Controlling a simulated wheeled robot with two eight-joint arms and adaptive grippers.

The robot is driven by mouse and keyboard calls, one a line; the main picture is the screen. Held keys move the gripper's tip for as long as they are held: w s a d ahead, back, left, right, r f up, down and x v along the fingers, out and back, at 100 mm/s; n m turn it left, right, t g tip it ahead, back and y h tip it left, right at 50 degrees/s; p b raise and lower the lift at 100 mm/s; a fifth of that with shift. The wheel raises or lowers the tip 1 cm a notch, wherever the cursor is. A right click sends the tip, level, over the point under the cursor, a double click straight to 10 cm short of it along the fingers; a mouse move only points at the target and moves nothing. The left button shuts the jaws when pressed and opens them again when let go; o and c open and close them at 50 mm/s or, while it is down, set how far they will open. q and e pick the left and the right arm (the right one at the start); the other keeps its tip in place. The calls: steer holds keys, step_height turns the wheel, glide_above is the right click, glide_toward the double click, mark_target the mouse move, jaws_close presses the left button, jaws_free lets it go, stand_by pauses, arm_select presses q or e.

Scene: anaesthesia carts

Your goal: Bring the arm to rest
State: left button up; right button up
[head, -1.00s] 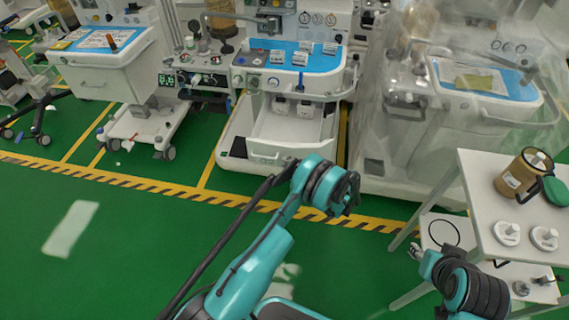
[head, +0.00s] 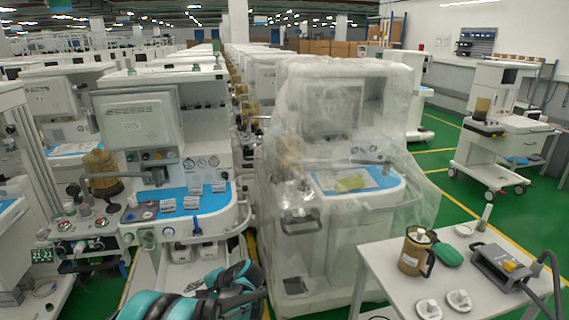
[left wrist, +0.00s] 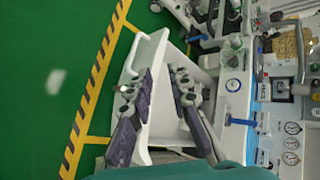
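My left arm (head: 150,303), teal and black, shows at the bottom of the head view in front of the uncovered anaesthesia cart. Its dark end with the left gripper (head: 240,284) is low in front of that cart's base. In the left wrist view the two grey-purple fingers of the left gripper (left wrist: 160,88) stand apart with nothing between them. Behind them is the cart's white open drawer or base tray (left wrist: 152,58); I cannot tell whether they touch it. My right arm and gripper are in neither view.
A plastic-wrapped cart (head: 345,235) stands right of the uncovered cart (head: 165,245). A white table (head: 385,262) at the lower right holds a brown jug (head: 413,255), white discs and a grey device (head: 505,266). Green floor (left wrist: 45,50) is clear left of the striped line (left wrist: 95,85).

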arm_select(q)
steer(key=s+d+r+n+t+h, duration=0.1)
steer(key=s+r+h, duration=0.25)
steer(key=s, duration=0.25)
steer(key=s+d+r+n+h, duration=0.1)
steer(key=s+d+r+h, duration=0.1)
steer(key=s+r, duration=0.35)
steer(key=s+d+n+t+h, duration=0.1)
steer(key=s+d+n+h, duration=0.1)
steer(key=s, duration=0.5)
steer(key=s+d+n+t+h, duration=0.2)
steer(key=s+d, duration=0.3)
steer(key=s, duration=0.3)
steer(key=shift+h, duration=0.35)
